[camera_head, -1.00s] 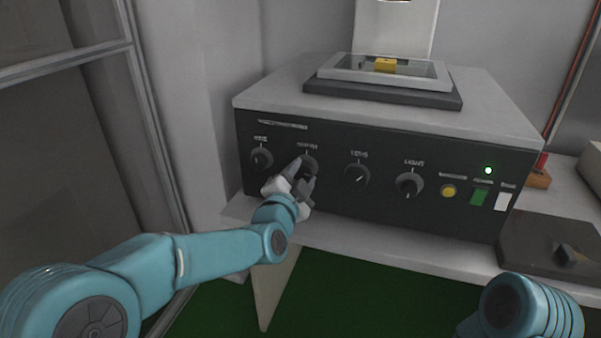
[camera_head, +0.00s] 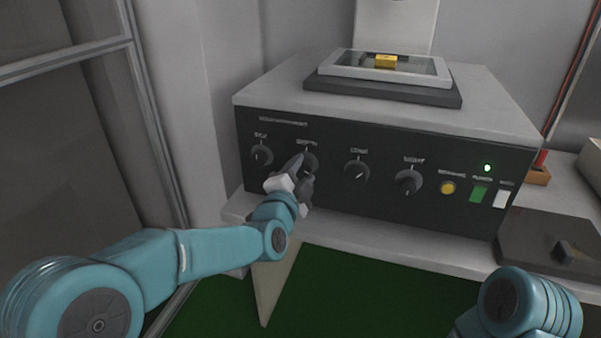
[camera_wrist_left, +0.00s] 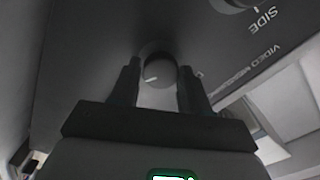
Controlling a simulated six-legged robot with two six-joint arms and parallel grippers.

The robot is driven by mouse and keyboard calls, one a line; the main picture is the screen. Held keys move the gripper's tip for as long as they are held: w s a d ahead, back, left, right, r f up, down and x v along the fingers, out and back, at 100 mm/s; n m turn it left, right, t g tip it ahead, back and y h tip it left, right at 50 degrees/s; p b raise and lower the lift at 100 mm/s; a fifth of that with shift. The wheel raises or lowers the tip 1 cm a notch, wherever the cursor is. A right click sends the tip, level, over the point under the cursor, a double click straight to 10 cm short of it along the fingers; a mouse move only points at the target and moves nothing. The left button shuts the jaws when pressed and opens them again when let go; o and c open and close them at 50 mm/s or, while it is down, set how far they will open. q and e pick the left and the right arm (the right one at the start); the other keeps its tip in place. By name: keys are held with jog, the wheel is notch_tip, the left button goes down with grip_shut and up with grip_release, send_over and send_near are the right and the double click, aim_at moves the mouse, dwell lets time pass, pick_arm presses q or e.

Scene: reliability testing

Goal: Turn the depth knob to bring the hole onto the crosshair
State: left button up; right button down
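The dark control box (camera_head: 340,205) carries a row of knobs on its front. The depth knob (camera_head: 310,162), second from left, is partly hidden by my left gripper (camera_head: 302,172). In the left wrist view the depth knob (camera_wrist_left: 158,72) has a white pointer line toward the lower left. The fingers of my left gripper (camera_wrist_left: 158,85) stand on either side of it and appear to touch it. A yellow block (camera_head: 386,61) lies on the glass stage (camera_head: 345,70) on top. Its hole and the crosshair cannot be made out. My right gripper is out of view.
The side knob (camera_head: 262,155) is close to the left of the gripper. A lens knob (camera_head: 356,170), light knob (camera_head: 408,182), yellow button (camera_head: 447,188) and lit green lamp (camera_head: 487,168) are to the right. A dark flat device (camera_head: 545,240) lies at the right.

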pick_arm(q)
jog(key=shift+o, duration=1.1)
jog(key=v, duration=1.6)
jog(key=shift+s, duration=0.2)
